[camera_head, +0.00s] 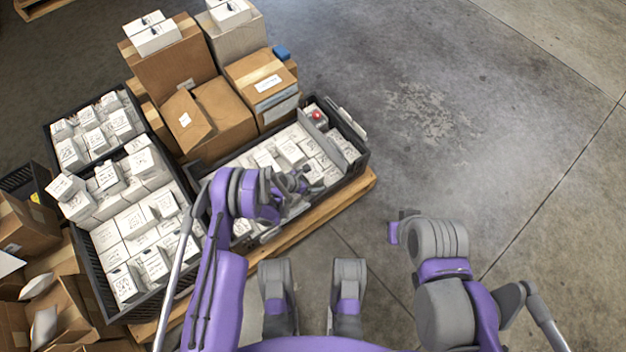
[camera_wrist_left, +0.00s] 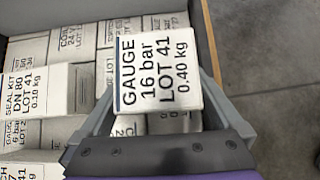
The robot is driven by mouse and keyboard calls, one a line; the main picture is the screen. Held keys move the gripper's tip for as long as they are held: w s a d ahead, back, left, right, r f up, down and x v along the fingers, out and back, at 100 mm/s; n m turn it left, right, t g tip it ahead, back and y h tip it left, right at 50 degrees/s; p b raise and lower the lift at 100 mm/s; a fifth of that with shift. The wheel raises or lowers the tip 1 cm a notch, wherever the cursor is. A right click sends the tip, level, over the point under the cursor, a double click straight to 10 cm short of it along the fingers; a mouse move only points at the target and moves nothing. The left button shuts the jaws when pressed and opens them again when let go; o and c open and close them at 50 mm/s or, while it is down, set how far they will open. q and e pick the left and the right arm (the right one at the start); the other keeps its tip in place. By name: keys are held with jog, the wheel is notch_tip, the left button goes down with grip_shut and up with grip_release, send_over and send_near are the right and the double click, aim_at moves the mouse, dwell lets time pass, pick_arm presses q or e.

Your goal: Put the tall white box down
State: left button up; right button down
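A white box (camera_wrist_left: 158,72) labelled "GAUGE 16 bar LOT 41 0,40 kg" shows in the left wrist view. It sits between the two grey fingers of my left gripper (camera_wrist_left: 160,88), which look closed on its sides. The box is above other white boxes in a dark crate. In the head view my left gripper (camera_head: 298,186) is over the right-hand crate (camera_head: 362,160), and my wrist partly covers it there. My right arm ends beside the pallet, over bare floor; its gripper (camera_head: 396,231) is seen only in part and its fingers are unclear.
The right-hand crate holds several white boxes and a red round thing (camera_head: 317,115). Large cardboard boxes (camera_head: 175,60) stand behind it. More filled crates (camera_head: 98,268) are at left. The wooden pallet (camera_head: 330,210) edges the crate. The floor at right is clear.

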pick_arm(q)
jog(key=p+v, duration=0.2)
jog(key=v, duration=1)
jog(key=shift+r+p, duration=0.1)
jog(key=shift+p, duration=0.3)
jog(key=s+a+r+m+y, duration=0.2)
jog(key=r+m, duration=0.4)
jog(key=r, duration=0.6)
jog(key=s+a+r+m+y, duration=0.1)
jog(key=s+a+r+m, duration=0.15)
jog(key=r+m, duration=0.65)
jog(key=s+a+r+m+y, duration=0.1)
jog(key=s+a+r+m, duration=0.1)
jog(key=s, duration=0.5)
jog(key=s+a+r+m+y, duration=0.1)
jog(key=s+a+r+m, duration=0.1)
jog(key=s+r+m, duration=0.2)
jog(key=s+a+r+m+y, duration=0.1)
jog(key=s+a+r+m, duration=0.1)
jog(key=s+r+m, duration=0.2)
jog(key=s+r, duration=0.3)
jog(key=s, duration=0.2)
jog(key=shift+s+a+r+g+y, duration=0.3)
jog(key=shift+s+a+y, duration=0.05)
jog(key=shift+y, duration=0.05)
jog(key=shift+s, duration=0.1)
